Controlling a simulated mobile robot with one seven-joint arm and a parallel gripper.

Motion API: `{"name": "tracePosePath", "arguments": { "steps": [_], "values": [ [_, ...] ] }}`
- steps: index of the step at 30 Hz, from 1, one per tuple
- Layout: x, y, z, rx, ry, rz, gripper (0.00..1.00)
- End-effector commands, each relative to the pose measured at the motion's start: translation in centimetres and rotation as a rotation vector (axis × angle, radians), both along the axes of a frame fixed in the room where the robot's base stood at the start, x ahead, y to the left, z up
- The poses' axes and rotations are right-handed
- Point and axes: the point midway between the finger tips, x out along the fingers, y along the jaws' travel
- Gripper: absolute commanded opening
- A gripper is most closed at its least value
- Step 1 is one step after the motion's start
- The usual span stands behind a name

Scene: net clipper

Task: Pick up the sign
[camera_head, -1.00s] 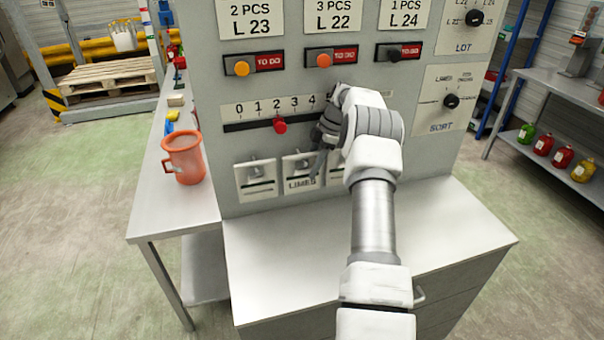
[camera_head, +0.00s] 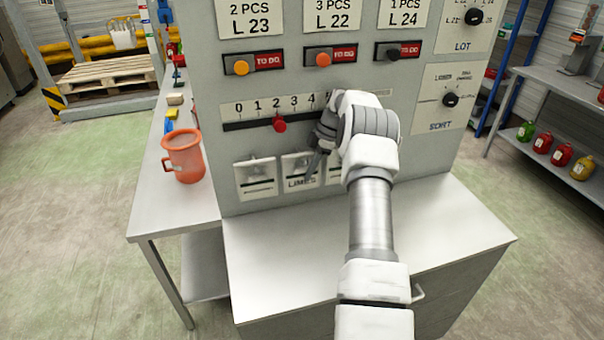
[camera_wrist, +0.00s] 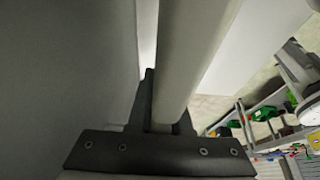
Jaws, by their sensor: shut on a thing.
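A row of white plates hangs low on the grey panel. The left plate (camera_head: 256,180) is bare of readable words, the middle sign (camera_head: 300,183) reads LIMES, and a third plate (camera_head: 334,170) is mostly behind my arm. My gripper (camera_head: 317,160) is at the panel, beside the upper right of the LIMES sign, with its fingers pointing down. In the wrist view my gripper (camera_wrist: 163,105) is shut on a pale long thing (camera_wrist: 190,50) that runs up between the fingers. I cannot tell for sure whether this is a sign.
A slider with a red knob (camera_head: 280,124) sits just above the plates. Buttons and switches line the panel higher up. An orange mug (camera_head: 184,156) stands on the side table at left. The grey counter (camera_head: 450,225) below the panel is clear.

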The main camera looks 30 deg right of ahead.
Motion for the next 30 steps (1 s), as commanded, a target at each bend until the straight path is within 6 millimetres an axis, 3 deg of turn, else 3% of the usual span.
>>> {"name": "tracePosePath", "arguments": {
  "steps": [7, 12, 30],
  "values": [
    [0.0, 0.0, 0.3, 0.000, -0.001, 0.001, 0.00],
    [0.0, 0.0, 1.6, -0.001, -0.002, -0.001, 0.00],
    [-5.6, 1.4, 1.5, 0.000, 0.000, -0.001, 0.00]
  ]
}}
